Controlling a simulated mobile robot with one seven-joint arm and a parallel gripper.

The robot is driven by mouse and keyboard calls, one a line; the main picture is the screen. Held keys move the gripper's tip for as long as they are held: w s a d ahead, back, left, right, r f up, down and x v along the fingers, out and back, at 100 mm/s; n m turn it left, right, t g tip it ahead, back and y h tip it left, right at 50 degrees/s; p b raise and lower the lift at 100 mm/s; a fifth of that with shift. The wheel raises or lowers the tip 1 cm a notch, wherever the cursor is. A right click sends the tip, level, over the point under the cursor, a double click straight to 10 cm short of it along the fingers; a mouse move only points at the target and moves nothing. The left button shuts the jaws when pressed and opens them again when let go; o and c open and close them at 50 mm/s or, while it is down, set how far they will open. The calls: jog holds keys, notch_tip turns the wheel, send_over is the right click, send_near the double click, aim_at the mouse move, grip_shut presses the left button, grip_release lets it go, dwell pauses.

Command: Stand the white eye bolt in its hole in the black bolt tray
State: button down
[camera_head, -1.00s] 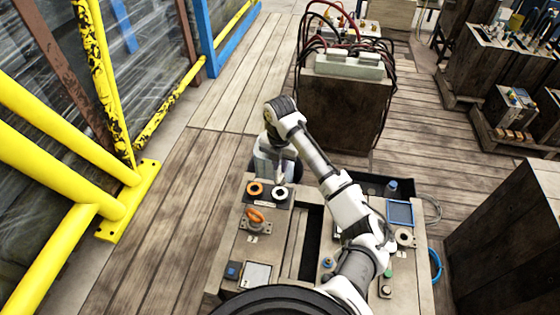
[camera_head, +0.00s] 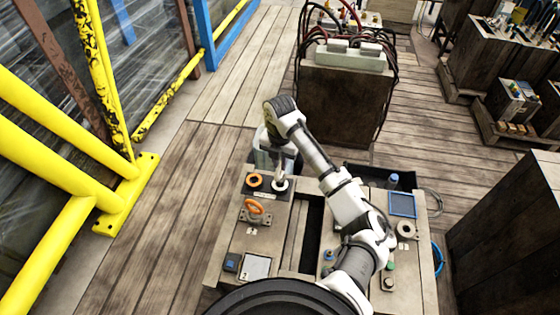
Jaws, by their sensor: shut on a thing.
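The black bolt tray (camera_head: 268,194) lies at the far left of the bench. It has an orange-ringed hole (camera_head: 254,181) on the left and a white-ringed hole (camera_head: 281,185) on the right. My gripper (camera_head: 280,172) points down just above the white ring, shut on the white eye bolt. The bolt is small and mostly hidden by the fingers, so I cannot tell if its tip is inside the hole. An orange eye bolt (camera_head: 254,207) stands on a plate nearer to me.
The bench top (camera_head: 232,240) carries a blue-framed panel (camera_head: 402,205), a pale square plate (camera_head: 257,267) and several knobs. A long dark slot runs right of the tray. A dark cabinet with cables (camera_head: 345,100) stands behind. Yellow rails (camera_head: 60,170) are at left.

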dwell(0.7)
jog(key=shift+f, duration=0.35)
jog(key=shift+f+b, duration=0.2)
jog(key=shift+b, duration=0.15)
jog(key=shift+f, duration=0.35)
jog(key=shift+f+b, duration=0.55)
dwell(0.9)
jog(key=c, duration=1.3)
grip_release()
notch_tip(320, 180, up, 14)
jog(key=shift+f+b, duration=0.1)
jog(key=shift+b, duration=0.65)
